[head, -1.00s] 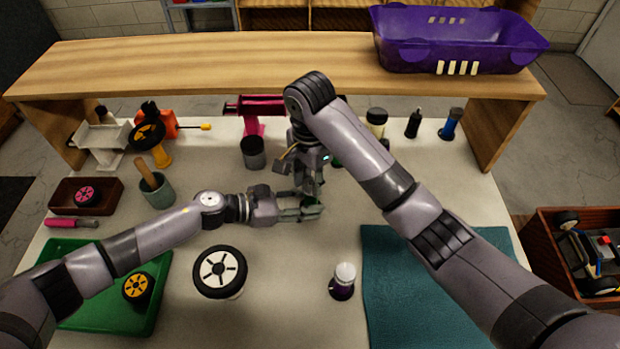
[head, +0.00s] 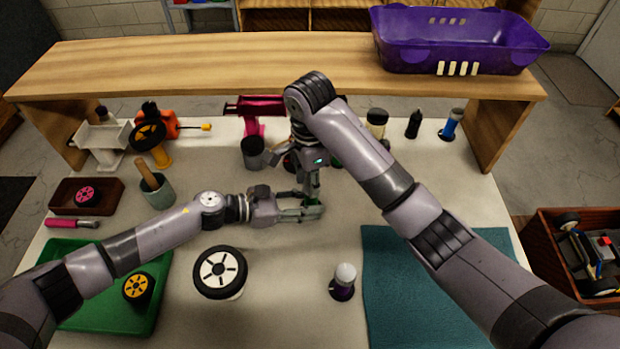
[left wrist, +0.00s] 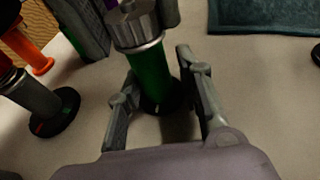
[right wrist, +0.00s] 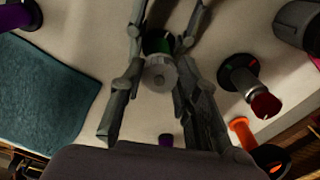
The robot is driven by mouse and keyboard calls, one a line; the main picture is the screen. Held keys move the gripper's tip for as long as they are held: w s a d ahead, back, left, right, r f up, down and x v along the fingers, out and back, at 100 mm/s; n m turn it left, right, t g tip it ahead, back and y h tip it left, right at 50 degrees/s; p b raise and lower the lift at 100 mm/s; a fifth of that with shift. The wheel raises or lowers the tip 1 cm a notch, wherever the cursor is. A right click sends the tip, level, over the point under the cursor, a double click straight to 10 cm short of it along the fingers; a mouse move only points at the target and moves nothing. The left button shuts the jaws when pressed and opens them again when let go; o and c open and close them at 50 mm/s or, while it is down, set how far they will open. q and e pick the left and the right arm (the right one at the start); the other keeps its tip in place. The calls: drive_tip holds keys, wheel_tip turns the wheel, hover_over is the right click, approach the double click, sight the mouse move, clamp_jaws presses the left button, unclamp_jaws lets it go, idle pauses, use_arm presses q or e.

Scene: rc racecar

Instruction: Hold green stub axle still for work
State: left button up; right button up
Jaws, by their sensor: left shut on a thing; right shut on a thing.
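The green stub axle (left wrist: 150,75) stands upright on a dark round base on the table, between the fingers of my left gripper (head: 308,210). The left gripper is shut on its green shaft. A grey ridged cap (left wrist: 136,28) sits on top of the axle. My right gripper (head: 312,192) comes from above and is shut on this cap. The right wrist view shows the cap (right wrist: 160,74) end-on between the right fingers, with a little green (right wrist: 155,43) beside it. In the head view the grippers hide most of the axle.
A large black-and-white wheel (head: 220,270) and a purple stand with a white top (head: 343,280) are in front. A green tray (head: 120,318) lies left, a teal mat (head: 400,300) right. Several stands (head: 253,152) are close behind the grippers, under the wooden shelf (head: 270,75).

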drive_tip(key=shift+d, duration=0.1)
drive_tip(key=o, duration=1.2)
drive_tip(key=shift+w+r, duration=0.1)
drive_tip(key=shift+r, duration=0.45)
wheel_tip(320, 180, up, 11)
drive_tip(key=shift+f, duration=0.1)
use_arm(q)
drive_tip(key=o, duration=1.1)
